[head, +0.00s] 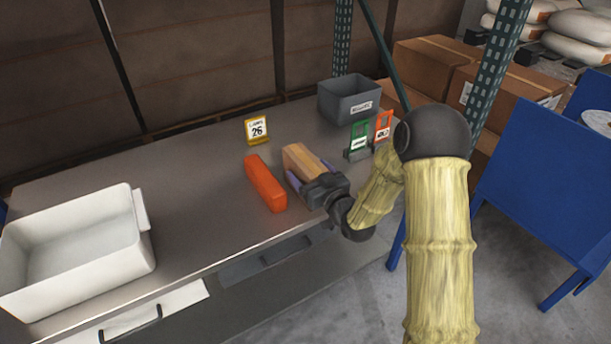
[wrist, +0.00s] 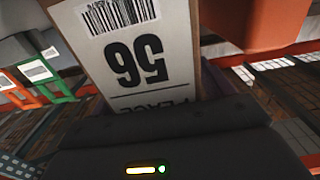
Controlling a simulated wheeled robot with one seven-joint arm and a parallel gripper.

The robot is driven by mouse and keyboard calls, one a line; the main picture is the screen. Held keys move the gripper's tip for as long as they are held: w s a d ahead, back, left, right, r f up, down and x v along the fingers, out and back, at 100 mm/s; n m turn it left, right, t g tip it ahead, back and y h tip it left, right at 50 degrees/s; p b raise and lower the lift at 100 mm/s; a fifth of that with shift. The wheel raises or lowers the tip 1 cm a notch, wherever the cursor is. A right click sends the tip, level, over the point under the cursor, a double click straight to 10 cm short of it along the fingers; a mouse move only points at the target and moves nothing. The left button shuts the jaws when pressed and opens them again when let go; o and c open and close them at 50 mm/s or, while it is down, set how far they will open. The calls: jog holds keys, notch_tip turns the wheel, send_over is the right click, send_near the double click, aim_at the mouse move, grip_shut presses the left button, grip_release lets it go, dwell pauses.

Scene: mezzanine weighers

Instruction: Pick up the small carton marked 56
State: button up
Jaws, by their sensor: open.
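The small carton (head: 299,157) is a tan box on the metal table, beside a red-orange block. In the wrist view its white label (wrist: 130,45) fills the upper middle, with a barcode and an upside-down 56. My gripper (head: 308,168) is open, with its purple fingers on either side of the carton's near end. In the wrist view one finger (wrist: 213,82) shows at the carton's right side. Whether the fingers touch the carton, I cannot tell. The gripper body hides the carton's near end in the head view.
The red-orange block (head: 265,183) lies close to the left. A yellow sign marked 26 (head: 257,130) stands behind. A grey bin (head: 350,100) and green (head: 359,138) and orange (head: 383,127) tag holders stand back right. A white tub (head: 140,262) stands left; the table between is clear.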

dwell(0.4)
jog(key=c, duration=1.4)
jog(key=shift+r, duration=0.1)
notch_tip(320, 180, up, 10)
jog(key=shift+f+p, duration=0.1)
jog(key=shift+p, duration=0.45)
